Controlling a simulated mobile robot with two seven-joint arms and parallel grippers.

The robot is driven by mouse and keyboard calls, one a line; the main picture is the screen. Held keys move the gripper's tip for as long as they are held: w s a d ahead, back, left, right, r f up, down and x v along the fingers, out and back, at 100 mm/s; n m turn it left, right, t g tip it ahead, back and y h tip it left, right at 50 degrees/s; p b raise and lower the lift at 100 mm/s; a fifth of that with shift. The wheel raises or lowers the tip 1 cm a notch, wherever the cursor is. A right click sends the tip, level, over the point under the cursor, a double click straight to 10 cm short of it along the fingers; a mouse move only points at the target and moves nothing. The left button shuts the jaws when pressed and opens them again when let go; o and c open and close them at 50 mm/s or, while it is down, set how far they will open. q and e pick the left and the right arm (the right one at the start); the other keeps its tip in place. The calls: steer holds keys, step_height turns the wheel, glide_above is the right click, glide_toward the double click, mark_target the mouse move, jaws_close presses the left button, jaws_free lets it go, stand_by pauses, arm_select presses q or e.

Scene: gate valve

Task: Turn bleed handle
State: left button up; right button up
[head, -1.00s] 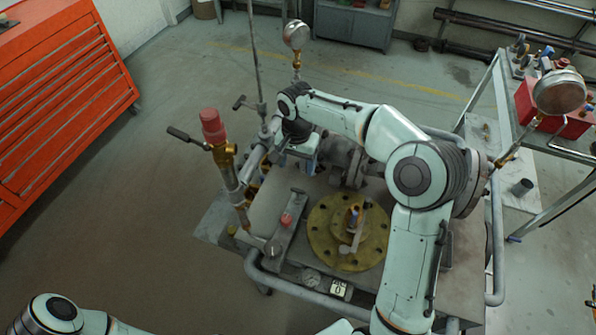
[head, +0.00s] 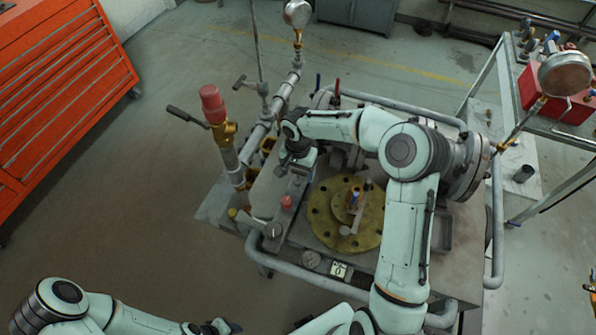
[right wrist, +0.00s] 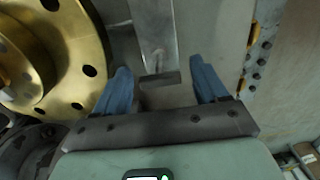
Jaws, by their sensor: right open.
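My right gripper (head: 294,160) points down over the left part of the valve bench, beside the yellow flange (head: 322,222); its fingertips are hidden in the head view. In the right wrist view the right gripper (right wrist: 163,84) is open, with two blue fingers apart. A grey bar with a block-like end (right wrist: 160,79) shows between them; I cannot tell whether it is the bleed handle. A brass valve (head: 223,133) with a red cap and a dark lever (head: 187,117) stands left of the gripper. My left gripper (head: 212,327) is at the bottom edge, jaws unclear.
A red knob (head: 286,202) sits on the bench plate near the gripper. A grey rail (head: 310,284) runs along the bench front. Gauges (head: 297,13) stand on pipes. An orange cabinet (head: 60,90) is at left; the floor between is clear.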

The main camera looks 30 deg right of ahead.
steer(key=shift+f, duration=0.15)
steer(key=c, duration=1.1)
steer(key=shift+o, duration=0.2)
steer(key=shift+n, duration=0.3)
steer(key=n, duration=1.1)
steer(key=shift+n+p, duration=0.3)
arm_select(q)
steer(key=shift+w+r+p, duration=0.3)
steer(key=shift+w+r, duration=0.5)
arm_select(e)
steer(key=shift+n, duration=2.3)
